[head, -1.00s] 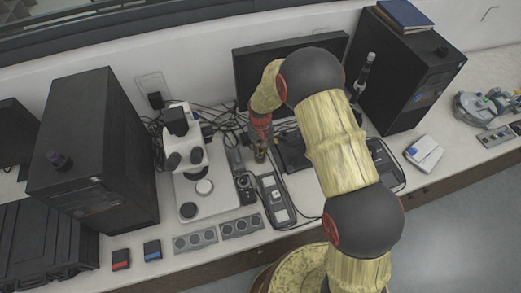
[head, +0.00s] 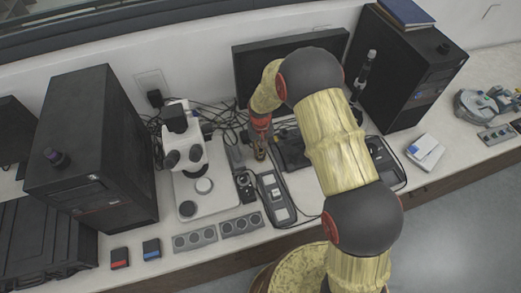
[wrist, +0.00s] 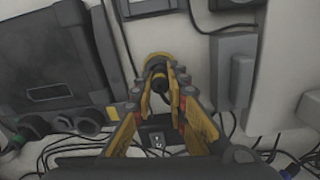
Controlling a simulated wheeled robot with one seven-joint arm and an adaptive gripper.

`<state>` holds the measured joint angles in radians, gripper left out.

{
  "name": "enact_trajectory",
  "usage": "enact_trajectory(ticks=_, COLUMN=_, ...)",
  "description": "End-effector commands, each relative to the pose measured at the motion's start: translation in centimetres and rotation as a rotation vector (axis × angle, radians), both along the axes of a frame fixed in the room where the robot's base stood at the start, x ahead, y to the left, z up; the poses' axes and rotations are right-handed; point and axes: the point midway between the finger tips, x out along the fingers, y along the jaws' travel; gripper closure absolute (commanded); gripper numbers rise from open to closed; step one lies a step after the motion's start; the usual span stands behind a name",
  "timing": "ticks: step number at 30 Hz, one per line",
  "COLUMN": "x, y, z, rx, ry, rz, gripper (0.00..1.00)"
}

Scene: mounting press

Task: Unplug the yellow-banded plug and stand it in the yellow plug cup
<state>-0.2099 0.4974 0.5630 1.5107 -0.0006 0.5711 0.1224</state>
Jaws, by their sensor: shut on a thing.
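My gripper (wrist: 160,88) is shut on a black plug (wrist: 159,82), which shows between its yellow fingers in the wrist view. The plug's yellow band is not clear behind the fingers. In the head view my gripper (head: 261,149) points down at the bench, behind the handheld meter, and the plug and cup are too small and covered to make out.
A white microscope (head: 190,165) stands left of my gripper. A grey meter (head: 275,198) lies in front, with a monitor (head: 250,65) behind. Loose cables (head: 222,118) run along the wall. Grey socket-like blocks (head: 240,224) lie at the bench's front edge. Black computer towers (head: 95,150) flank the area.

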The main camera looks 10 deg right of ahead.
Motion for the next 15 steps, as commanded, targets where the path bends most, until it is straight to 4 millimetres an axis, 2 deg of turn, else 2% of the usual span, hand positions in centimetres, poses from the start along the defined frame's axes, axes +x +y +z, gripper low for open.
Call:
enact_trajectory(ticks=7, x=0.01, y=0.0, z=-0.4, rx=0.0, ry=0.0, rz=0.0, gripper=1.0)
enact_trajectory(ticks=8, x=0.01, y=0.0, z=-0.37, rx=0.0, ry=0.0, rz=0.0, gripper=0.84)
enact_trajectory(ticks=15, x=0.01, y=0.0, z=-0.33, rx=0.0, ry=0.0, rz=0.0, gripper=0.7)
